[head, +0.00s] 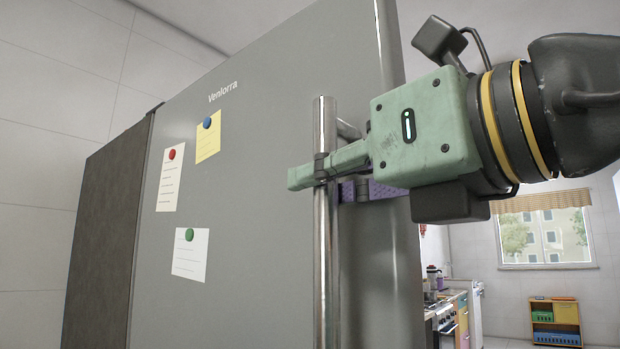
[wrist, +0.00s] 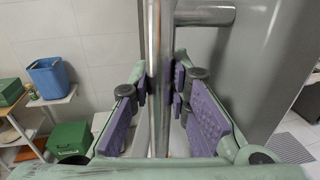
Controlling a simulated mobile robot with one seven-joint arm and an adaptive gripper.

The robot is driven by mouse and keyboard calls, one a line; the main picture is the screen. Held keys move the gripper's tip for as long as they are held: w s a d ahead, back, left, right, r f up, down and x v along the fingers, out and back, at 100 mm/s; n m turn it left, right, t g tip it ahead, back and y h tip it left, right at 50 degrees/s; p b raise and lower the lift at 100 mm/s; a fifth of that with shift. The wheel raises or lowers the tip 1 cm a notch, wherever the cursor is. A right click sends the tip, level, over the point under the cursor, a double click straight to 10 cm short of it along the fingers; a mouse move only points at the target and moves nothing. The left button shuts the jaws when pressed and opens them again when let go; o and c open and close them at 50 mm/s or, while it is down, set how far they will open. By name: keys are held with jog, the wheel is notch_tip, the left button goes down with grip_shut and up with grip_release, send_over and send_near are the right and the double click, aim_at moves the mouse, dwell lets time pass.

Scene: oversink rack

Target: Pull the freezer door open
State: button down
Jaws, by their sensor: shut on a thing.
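The freezer door (head: 265,130) is a tall grey panel marked "Venlorra" that fills the middle of the head view. A vertical metal bar handle (head: 322,270) stands out from it near its right edge. The handle also runs down the middle of the wrist view (wrist: 158,35), with a short mount joining it to the door at the right. My gripper (head: 325,180) reaches in from the right and is shut on the handle. In the wrist view its purple pads (wrist: 160,85) lie on both sides of the bar. I cannot tell whether the door stands ajar.
Paper notes with round magnets (head: 208,138) hang on the door. A dark panel (head: 108,230) adjoins it at left. A kitchen counter (head: 445,305), a window (head: 545,238) and a low shelf (head: 555,318) are behind at right. The wrist view shows a blue bin (wrist: 50,78) and a green box (wrist: 70,138).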

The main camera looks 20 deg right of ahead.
jog(key=shift+a+r, duration=0.1)
dwell(0.4)
jog(key=c, duration=1.5)
grip_release()
jog(key=v, duration=1.2)
jog(key=shift+c, duration=0.4)
